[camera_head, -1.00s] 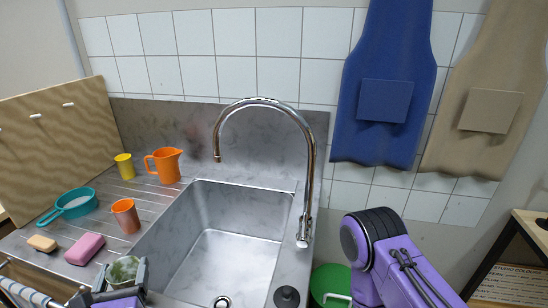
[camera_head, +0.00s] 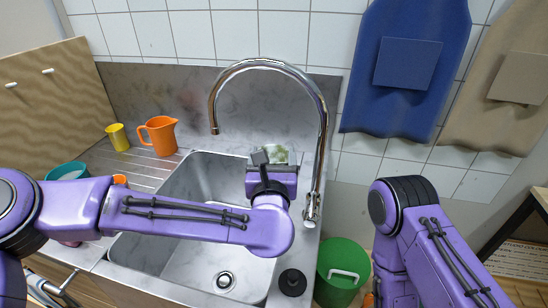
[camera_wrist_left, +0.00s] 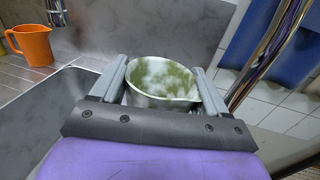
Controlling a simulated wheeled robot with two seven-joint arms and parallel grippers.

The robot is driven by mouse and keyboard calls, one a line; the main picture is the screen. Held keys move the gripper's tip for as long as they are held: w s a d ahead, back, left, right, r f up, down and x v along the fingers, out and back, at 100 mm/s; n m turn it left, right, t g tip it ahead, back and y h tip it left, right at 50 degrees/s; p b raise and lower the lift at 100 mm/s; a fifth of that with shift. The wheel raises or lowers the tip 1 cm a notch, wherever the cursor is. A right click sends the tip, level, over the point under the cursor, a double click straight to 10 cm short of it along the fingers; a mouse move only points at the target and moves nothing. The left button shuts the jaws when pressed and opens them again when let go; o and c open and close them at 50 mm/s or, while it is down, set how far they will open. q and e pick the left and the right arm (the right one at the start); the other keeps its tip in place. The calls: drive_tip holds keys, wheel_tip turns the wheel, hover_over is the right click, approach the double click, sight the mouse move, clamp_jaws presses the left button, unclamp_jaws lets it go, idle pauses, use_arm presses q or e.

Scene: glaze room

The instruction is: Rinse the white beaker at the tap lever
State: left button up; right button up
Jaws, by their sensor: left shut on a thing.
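My left gripper (camera_head: 272,158) is over the right back part of the sink, left of the tap column. It is shut on the beaker (camera_head: 279,152), which has a pale rim and a mottled green and white look. In the left wrist view the beaker (camera_wrist_left: 163,82) sits between the two grey fingers, its opening facing the camera. The chrome tap (camera_head: 323,120) arches over the sink, with its outlet (camera_head: 214,130) left of the beaker. The tap lever (camera_head: 312,205) is low on the column, right of my gripper. My right gripper is not in view.
The sink basin (camera_head: 190,265) is partly hidden by my left arm. An orange jug (camera_head: 160,136) and yellow cup (camera_head: 118,138) stand on the drainer at the left. A teal pan (camera_head: 68,171) is partly covered. A green bucket (camera_head: 342,258) stands right of the sink.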

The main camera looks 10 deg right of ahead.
use_arm(q)
drive_tip(key=shift+s+d+r, duration=0.1)
drive_tip(key=shift+s+r, duration=0.15)
drive_tip(key=shift+a, duration=0.25)
drive_tip(key=w+a+f, duration=0.3)
drive_tip(key=w+a, duration=0.5)
drive_tip(key=a, duration=0.3)
drive_tip(key=shift+r, duration=0.1)
